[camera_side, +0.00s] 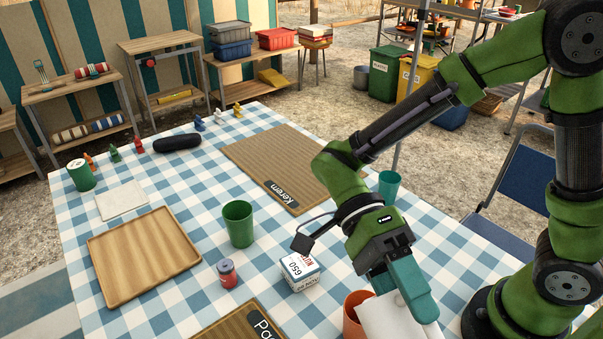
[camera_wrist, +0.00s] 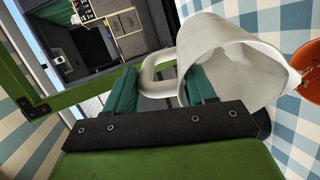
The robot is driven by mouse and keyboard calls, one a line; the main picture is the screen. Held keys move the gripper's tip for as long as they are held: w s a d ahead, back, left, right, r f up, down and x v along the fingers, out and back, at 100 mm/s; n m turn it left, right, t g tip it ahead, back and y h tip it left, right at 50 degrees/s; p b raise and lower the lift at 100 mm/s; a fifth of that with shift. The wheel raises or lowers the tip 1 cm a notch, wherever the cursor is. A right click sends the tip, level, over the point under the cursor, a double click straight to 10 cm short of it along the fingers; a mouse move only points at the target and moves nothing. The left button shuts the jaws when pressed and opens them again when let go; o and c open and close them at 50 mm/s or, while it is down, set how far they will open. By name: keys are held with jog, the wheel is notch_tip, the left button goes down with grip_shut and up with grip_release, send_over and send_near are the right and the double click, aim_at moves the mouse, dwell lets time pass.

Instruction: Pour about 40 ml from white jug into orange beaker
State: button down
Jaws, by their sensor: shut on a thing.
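My gripper (camera_side: 404,284) is at the lower right of the side view. In the wrist view, its teal fingers (camera_wrist: 161,84) are shut on the handle of the white jug (camera_wrist: 225,62). The jug is off upright, its mouth and lip pointing right toward the orange beaker (camera_wrist: 311,75). Small clear glints show at the lip; I cannot tell whether liquid is flowing. In the side view, the jug (camera_side: 392,322) is partly hidden by my gripper and cut off by the frame. The orange beaker (camera_side: 355,312) stands on the table just left of it, its contents hidden.
A green cup (camera_side: 238,224) and a teal cup (camera_side: 389,187) stand farther back. A wooden tray (camera_side: 143,256) lies at left on the checked cloth.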

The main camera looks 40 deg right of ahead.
aim_at(426, 328)
jog(key=shift+s+a+f+t+h, duration=0.15)
jog(key=shift+s+f+t+h, duration=0.1)
jog(key=shift+s+t, duration=0.35)
jog(key=shift+s+a+f+t+h, duration=0.15)
jog(key=shift+s+f+t, duration=0.1)
jog(key=shift+s+t, duration=0.6)
jog(key=shift+t, duration=0.35)
jog(key=shift+s+f+t, duration=0.15)
jog(key=shift+s+t, duration=0.05)
jog(key=shift+t, duration=0.1)
jog(key=shift+s+a+f+t+h+p, duration=0.2)
jog(key=shift+s+f+t+h+p, duration=0.1)
jog(key=shift+s+f+t, duration=0.35)
jog(key=shift+s+a+f+t+h+p, duration=0.15)
jog(key=shift+s+f+t+h, duration=0.15)
jog(key=shift+s+f+t, duration=0.3)
jog(key=s+a+f+t+h+p, duration=0.1)
jog(key=s+f+t, duration=0.3)
jog(key=f+t, duration=0.1)
jog(key=shift+a+f+h+p, duration=0.15)
jog(key=shift+f+h+p, duration=0.2)
jog(key=shift+f, duration=0.25)
jog(key=shift+s+a+f+t+p, duration=0.15)
jog(key=shift+s+f+t+p, duration=0.05)
jog(key=shift+t+p, duration=0.25)
